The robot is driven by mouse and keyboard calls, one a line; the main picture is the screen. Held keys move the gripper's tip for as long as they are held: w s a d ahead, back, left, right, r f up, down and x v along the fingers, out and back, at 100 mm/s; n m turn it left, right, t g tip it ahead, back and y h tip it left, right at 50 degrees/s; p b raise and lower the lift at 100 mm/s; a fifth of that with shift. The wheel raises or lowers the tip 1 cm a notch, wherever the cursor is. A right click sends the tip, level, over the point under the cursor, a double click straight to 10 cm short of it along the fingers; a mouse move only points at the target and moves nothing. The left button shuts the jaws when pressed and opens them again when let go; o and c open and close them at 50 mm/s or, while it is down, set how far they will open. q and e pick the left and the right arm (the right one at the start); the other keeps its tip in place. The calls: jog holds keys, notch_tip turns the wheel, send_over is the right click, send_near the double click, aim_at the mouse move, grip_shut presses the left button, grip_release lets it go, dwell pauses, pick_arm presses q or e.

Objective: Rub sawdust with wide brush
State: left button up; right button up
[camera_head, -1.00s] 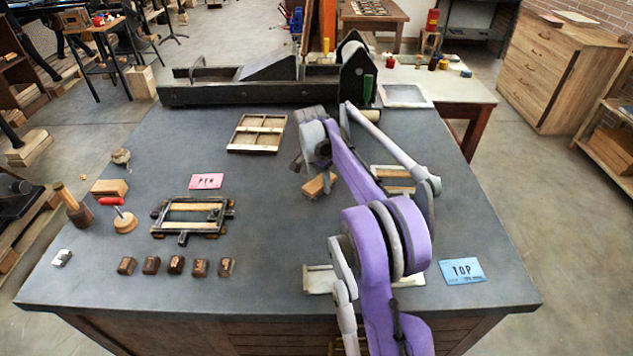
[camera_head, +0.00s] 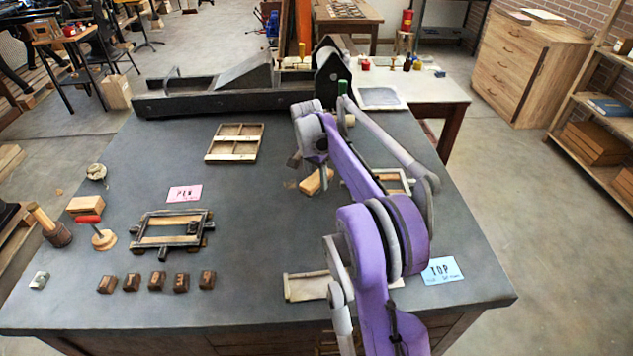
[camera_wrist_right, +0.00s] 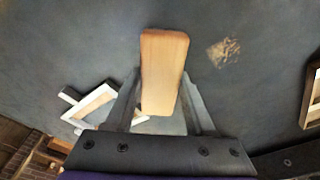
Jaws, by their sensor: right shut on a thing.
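My right gripper (camera_head: 306,160) is shut on the wide brush (camera_head: 317,182), whose pale wooden block shows in the head view. In the right wrist view the brush (camera_wrist_right: 163,62) stands between the two grey fingers, its bristles hidden. A small tan patch of sawdust (camera_wrist_right: 223,51) lies on the dark table to the right of the brush in that view. In the head view a faint tan patch (camera_head: 291,184) shows just left of the brush. I cannot tell whether the brush touches the table. My left gripper is not in view.
A wooden frame tray (camera_head: 234,158) lies behind and left of the brush. A metal-cornered frame (camera_head: 172,230), small dark blocks (camera_head: 156,281) and a pink card (camera_head: 184,194) lie at left. A blue card (camera_head: 441,270) lies at right. The table's middle is clear.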

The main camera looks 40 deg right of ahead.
notch_tip(320, 180, up, 3)
jog(key=shift+s+d+f+p, duration=0.1)
jog(key=shift+d+p, duration=0.05)
jog(key=shift+p, duration=0.4)
jog(key=shift+r+p, duration=0.3)
jog(key=shift+r, duration=0.35)
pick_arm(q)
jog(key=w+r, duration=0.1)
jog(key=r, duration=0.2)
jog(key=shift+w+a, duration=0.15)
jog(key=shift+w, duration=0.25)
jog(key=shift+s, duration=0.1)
